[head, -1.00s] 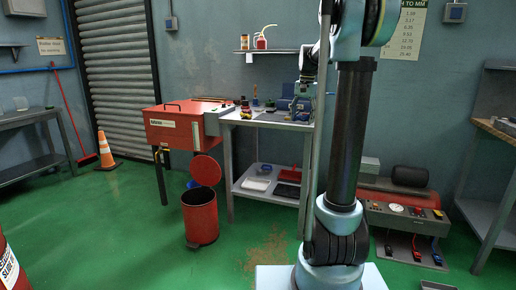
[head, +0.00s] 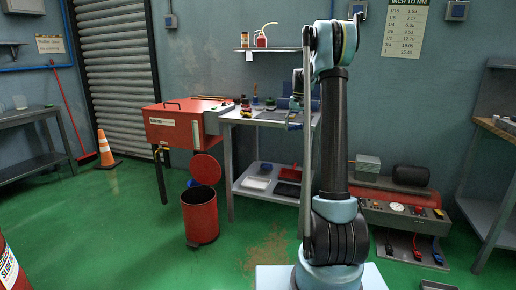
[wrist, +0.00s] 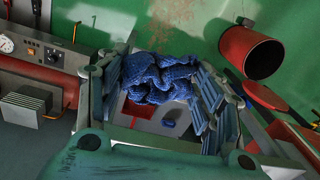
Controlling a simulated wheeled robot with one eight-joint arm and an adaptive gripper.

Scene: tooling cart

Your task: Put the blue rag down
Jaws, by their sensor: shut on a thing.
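The blue rag (wrist: 158,80) is bunched up between the fingers of my gripper (wrist: 163,88) in the wrist view. My gripper is shut on it, with a finger on either side. In the head view my gripper (head: 296,118) is small, in front of the right part of the grey cart (head: 232,160). The rag is too small there to tell clearly. The red bin (head: 200,218) stands open on the floor left of the cart, its round lid (head: 206,169) raised. In the wrist view the bin (wrist: 253,52) lies to the upper right of the rag, apart from it.
Bottles and small tools stand on the cart top. Its lower shelf holds a white tray (head: 256,183) and a black tray (head: 287,189). A red parts washer (head: 180,125) stands left, a compressor unit (head: 405,212) right. Green floor is clear in front of the bin.

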